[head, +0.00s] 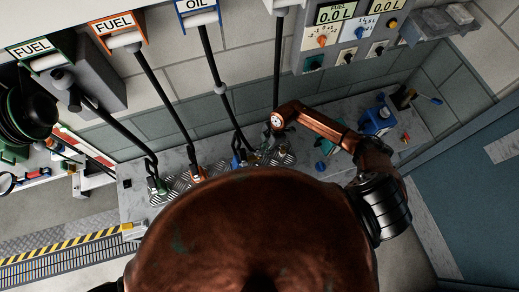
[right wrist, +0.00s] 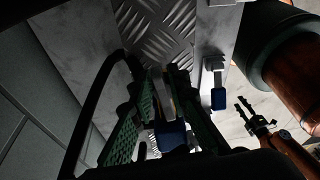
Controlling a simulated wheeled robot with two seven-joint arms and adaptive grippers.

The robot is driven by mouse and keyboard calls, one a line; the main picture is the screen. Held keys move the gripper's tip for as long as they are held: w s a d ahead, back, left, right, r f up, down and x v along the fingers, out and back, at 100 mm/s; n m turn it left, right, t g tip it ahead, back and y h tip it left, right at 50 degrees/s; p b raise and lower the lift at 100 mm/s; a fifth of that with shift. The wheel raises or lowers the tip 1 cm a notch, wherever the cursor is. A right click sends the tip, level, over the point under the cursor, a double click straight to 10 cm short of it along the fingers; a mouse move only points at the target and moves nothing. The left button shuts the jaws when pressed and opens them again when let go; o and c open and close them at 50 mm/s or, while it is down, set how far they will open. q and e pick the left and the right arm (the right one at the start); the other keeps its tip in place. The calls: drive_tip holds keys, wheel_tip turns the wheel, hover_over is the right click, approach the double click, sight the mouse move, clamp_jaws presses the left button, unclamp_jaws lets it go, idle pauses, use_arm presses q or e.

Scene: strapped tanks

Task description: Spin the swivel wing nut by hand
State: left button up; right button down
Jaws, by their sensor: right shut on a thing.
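My right gripper (right wrist: 160,95) is shut, its green-padded fingers on either side of a narrow, pale metal piece. This piece looks like the swivel wing nut (right wrist: 167,105), though the fingers hide most of it. A dark blue block (right wrist: 171,135) shows just below it, between the fingers. In the head view my right gripper (head: 262,153) points down at the bench among the hose ends, too small for its jaws to show. My left gripper (right wrist: 258,115) shows only in the right wrist view, at the right, with its fingers apart and empty.
A grey bench (head: 335,110) runs along the tiled wall, with several black hoses hanging over it. Ribbed metal plates (head: 165,195) lie on it. A blue vise-like tool (head: 378,120) stands at the right. Another blue block (right wrist: 218,98) sits right of my right gripper.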

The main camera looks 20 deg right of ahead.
drive_tip(key=shift+a, duration=0.1)
drive_tip(key=shift+s+r+m+p, duration=0.15)
drive_tip(key=shift+m+p, duration=0.25)
drive_tip(key=shift+p, duration=0.2)
drive_tip(key=c, duration=2.3)
unclamp_jaws()
drive_tip(key=o, duration=0.3)
drive_tip(key=shift+o, duration=0.2)
drive_tip(key=shift+v, duration=1.25)
drive_tip(key=v, duration=0.5)
drive_tip(key=shift+r, duration=0.15)
